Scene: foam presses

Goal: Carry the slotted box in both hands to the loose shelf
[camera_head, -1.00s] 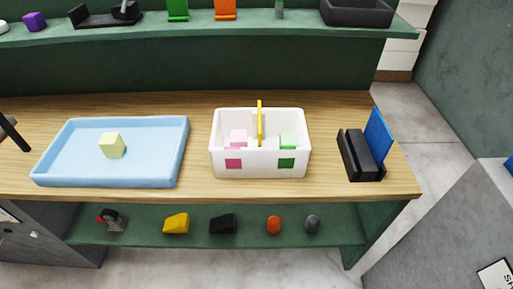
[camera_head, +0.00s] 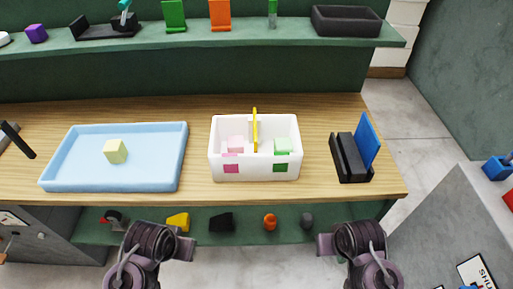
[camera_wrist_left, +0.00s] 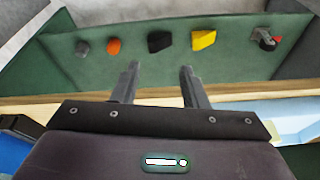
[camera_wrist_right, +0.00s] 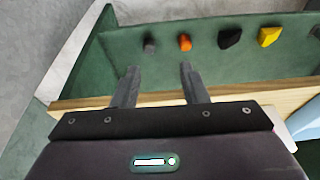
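The slotted box (camera_head: 254,172) is white and stands on the wooden worktop. It has a pink and a green square on its front, a pink block and a green block inside, and a yellow upright piece at its middle divider. Both my arms show at the bottom of the head view, in front of the worktop and apart from the box. In the left wrist view my left gripper (camera_wrist_left: 158,82) has its fingers spread with nothing between them. In the right wrist view my right gripper (camera_wrist_right: 158,80) is likewise spread and empty. I cannot tell which shelf is the loose one.
A blue tray (camera_head: 60,178) with a pale yellow block (camera_head: 115,151) lies left of the box. A black rack (camera_head: 346,158) with a blue plate (camera_head: 368,142) stands right. A green upper shelf (camera_head: 290,36) and lower shelf (camera_head: 340,212) hold small objects.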

